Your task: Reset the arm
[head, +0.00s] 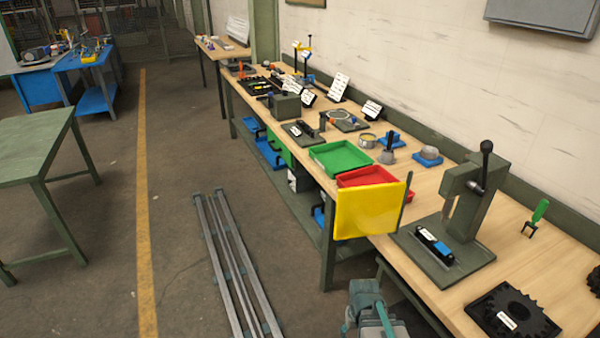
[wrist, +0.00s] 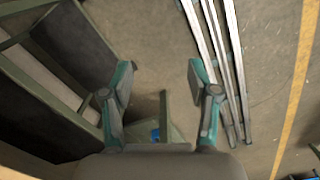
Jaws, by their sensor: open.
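My gripper shows in the wrist view (wrist: 160,80) with its two teal and grey fingers spread wide and nothing between them. Past the fingers I see the concrete floor and part of a green bench frame. In the head view a teal and grey part of my arm (head: 372,312) shows at the bottom, left of the workbench's front edge. The fingertips cannot be made out there.
The long wooden workbench (head: 428,188) runs along the wall. It carries a green tray (head: 340,157), a red tray (head: 368,177), a lever press (head: 467,205) and a black sprocket (head: 512,312). A yellow panel (head: 370,209) hangs at its front. Floor rails (head: 232,265) lie left of it.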

